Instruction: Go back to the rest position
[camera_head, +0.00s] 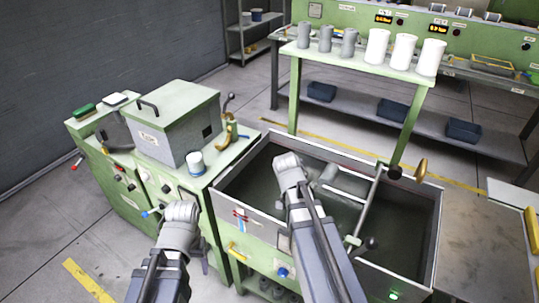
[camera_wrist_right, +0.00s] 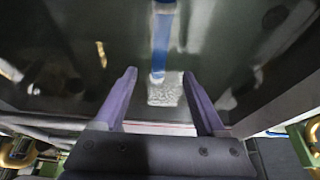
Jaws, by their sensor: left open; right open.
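My left arm comes in at the lower left of the head view, in front of the green machine (camera_head: 155,215). My left gripper (camera_head: 204,262) is open beside the machine's lower front, small and partly hidden by the arm. My right arm reaches up over the front of the open grey tank (camera_head: 385,275). My right gripper (camera_wrist_right: 160,98) shows in the right wrist view, with its two purple fingers apart. A blue strip and a pale patch lie beyond the gap between them. I see nothing held in either gripper.
A green bench (camera_head: 360,67) behind the tank holds several grey and white cylinders. Blue bins (camera_head: 392,110) are on the shelf below. A white cup-like container (camera_head: 196,163) stands on the machine. A metal rod (camera_head: 367,205) crosses the tank. Bare floor (camera_head: 40,235) lies at left.

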